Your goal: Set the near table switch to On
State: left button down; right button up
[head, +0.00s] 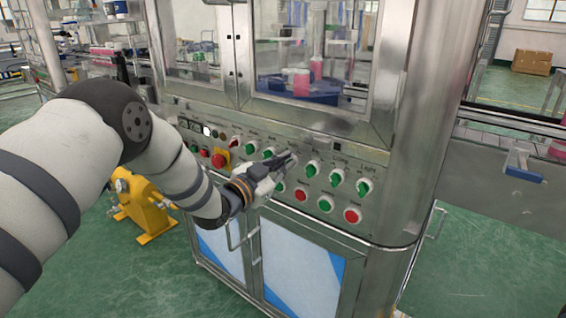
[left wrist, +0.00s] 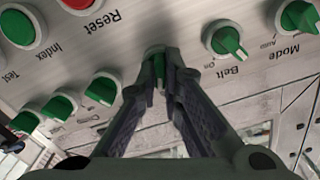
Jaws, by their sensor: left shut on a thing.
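A row of green selector switches runs along the steel control panel (head: 240,133) of the machine. My left gripper (head: 289,162) reaches the middle of this row. In the left wrist view my left gripper (left wrist: 160,82) is shut on a green switch knob (left wrist: 158,64), with its fingertips on either side of the knob. The fingers hide the label of this knob, so I cannot read its name or setting. The Belt switch (left wrist: 226,39) is beside it, with "On" and "Belt" printed near it. My right gripper is not in view.
Other green switches (head: 337,177) continue to the right in the head view. A red button (head: 301,194), labelled Reset in the left wrist view, and a green Index button (head: 325,204) sit below. A red emergency button (head: 219,159) is at the left. Handled cabinet doors (head: 300,262) are underneath.

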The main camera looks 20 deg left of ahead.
pick_arm(q)
jog(key=shift+m, duration=0.6)
jog(key=shift+f, duration=0.1)
jog(key=c, duration=1.7)
grip_release()
jog(key=v, duration=1.2)
